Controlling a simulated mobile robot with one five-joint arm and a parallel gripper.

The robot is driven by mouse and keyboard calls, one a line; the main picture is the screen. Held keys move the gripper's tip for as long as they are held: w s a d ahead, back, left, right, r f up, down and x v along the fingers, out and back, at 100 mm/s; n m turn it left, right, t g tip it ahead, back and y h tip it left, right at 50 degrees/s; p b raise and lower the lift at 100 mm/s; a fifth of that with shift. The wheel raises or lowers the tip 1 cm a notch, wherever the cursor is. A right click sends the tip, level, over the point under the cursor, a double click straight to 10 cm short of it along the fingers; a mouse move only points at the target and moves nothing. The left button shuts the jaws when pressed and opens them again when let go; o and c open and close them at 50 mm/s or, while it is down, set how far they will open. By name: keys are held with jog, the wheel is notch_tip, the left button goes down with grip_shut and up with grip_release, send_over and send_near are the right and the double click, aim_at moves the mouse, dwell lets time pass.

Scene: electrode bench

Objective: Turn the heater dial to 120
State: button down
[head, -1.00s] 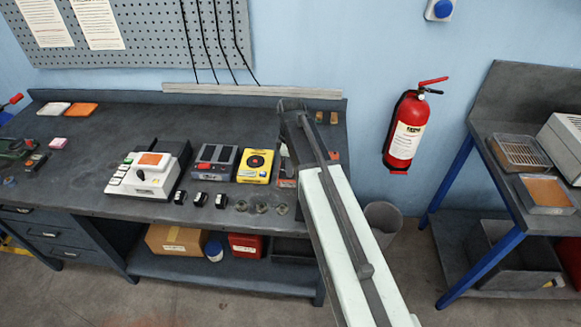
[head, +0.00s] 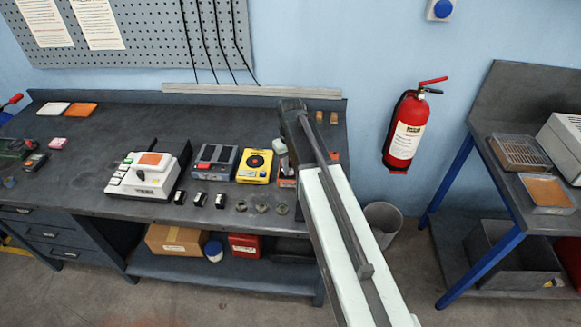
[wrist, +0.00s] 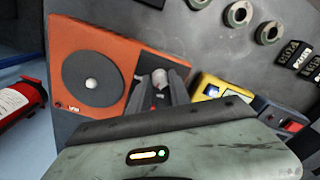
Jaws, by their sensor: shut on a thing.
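My gripper (wrist: 161,90) is shut on the dial. The dial's numbers and pointer are too small and hidden to read.
A yellow device (head: 255,166) stands just left of the heater, with a grey device (head: 215,162) beyond it. Several small rings and dark blocks lie along the bench's front edge. A red fire extinguisher (head: 406,132) hangs on the wall at right.

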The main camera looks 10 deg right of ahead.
aim_at(291, 169)
jog(key=shift+m, duration=1)
jog(key=shift+d, duration=0.1)
jog(key=c, duration=1.2)
grip_release()
notch_tip(291, 169, up, 8)
jog(key=p, duration=0.8)
jog(key=shift+f, duration=0.1)
